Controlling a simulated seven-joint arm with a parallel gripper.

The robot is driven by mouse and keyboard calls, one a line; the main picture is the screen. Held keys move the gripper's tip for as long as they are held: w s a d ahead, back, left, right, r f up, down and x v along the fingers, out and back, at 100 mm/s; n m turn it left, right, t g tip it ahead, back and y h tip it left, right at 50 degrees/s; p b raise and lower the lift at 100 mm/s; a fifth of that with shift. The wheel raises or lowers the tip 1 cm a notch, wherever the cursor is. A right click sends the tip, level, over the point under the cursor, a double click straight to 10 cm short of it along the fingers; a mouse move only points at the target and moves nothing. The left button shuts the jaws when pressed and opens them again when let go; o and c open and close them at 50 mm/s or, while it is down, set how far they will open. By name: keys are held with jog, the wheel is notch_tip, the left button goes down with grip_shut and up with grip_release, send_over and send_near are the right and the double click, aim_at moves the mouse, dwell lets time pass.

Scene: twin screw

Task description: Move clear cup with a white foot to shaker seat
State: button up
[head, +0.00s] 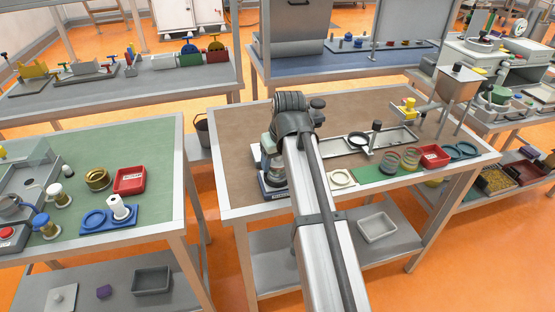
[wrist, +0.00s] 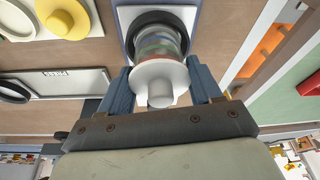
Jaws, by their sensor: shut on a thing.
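My gripper (wrist: 160,84) is shut on the clear cup (wrist: 160,42), with one blue finger on each side. The cup's round white foot (wrist: 158,78) faces the wrist camera. Its clear wall shows coloured streaks. Beyond the cup lies a dark ring on a pale, blue-edged square base (wrist: 125,18), which appears to be the shaker seat. The cup's far end overlaps the ring; I cannot tell whether it rests inside or hangs just above. In the head view, my arm partly hides the cup, and the base (head: 273,187) shows at the brown table's front left.
Right of my arm are a cream ring (head: 340,179), a grey tray (head: 352,144), a green mat (head: 372,172) and a red bin (head: 433,156). A gap separates the brown table (head: 237,125) from the green-topped table (head: 160,150) at left.

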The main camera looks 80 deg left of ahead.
jog(key=o, duration=1.1)
jog(key=shift+o, duration=0.8)
jog(key=shift+r, duration=0.15)
jog(key=shift+r, duration=3.4)
